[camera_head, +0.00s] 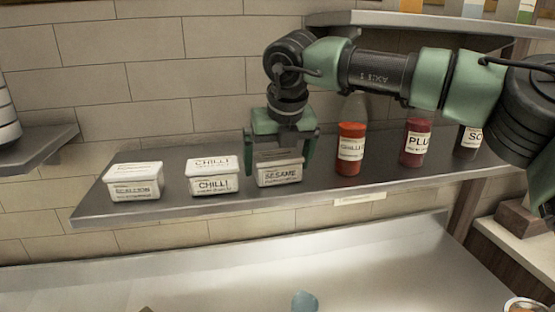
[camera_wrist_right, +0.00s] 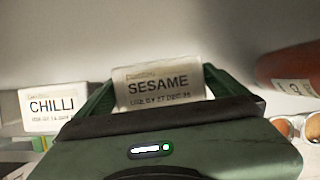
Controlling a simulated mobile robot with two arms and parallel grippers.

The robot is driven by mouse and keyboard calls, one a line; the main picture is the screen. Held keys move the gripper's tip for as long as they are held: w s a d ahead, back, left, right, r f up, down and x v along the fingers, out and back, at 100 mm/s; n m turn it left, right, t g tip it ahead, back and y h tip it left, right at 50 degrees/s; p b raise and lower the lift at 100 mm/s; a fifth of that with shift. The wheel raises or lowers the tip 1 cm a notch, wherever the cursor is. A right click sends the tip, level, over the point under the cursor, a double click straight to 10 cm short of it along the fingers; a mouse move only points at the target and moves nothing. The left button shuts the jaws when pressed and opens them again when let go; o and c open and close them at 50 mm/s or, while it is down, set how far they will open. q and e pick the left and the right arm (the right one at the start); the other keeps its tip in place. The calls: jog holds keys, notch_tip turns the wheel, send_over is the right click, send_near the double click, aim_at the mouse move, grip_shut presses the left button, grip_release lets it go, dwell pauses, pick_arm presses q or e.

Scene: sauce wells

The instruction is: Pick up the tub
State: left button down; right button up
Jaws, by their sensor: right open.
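Three white labelled tubs stand in a row on the grey metal shelf (camera_head: 230,205): a scallion tub (camera_head: 134,183) at the left, a chilli tub (camera_head: 213,178) in the middle and a sesame tub (camera_head: 280,170) at the right. My right gripper (camera_head: 282,155) is over the sesame tub, with its open fingers at either side of it. In the right wrist view the sesame tub (camera_wrist_right: 158,85) shows between the fingers, and the chilli tub (camera_wrist_right: 50,108) shows at the left. Contact with the fingers cannot be told. My left gripper is not in view.
A red chilli bottle (camera_head: 350,150) stands close to the right of my right gripper. A plum bottle (camera_head: 415,142) and another bottle (camera_head: 468,140) stand farther right. An upper shelf (camera_head: 400,20) is above my arm. A metal counter (camera_head: 220,275) lies below.

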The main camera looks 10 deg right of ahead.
jog(key=c, duration=1.3)
jog(key=shift+c, duration=0.8)
jog(key=shift+r, duration=0.15)
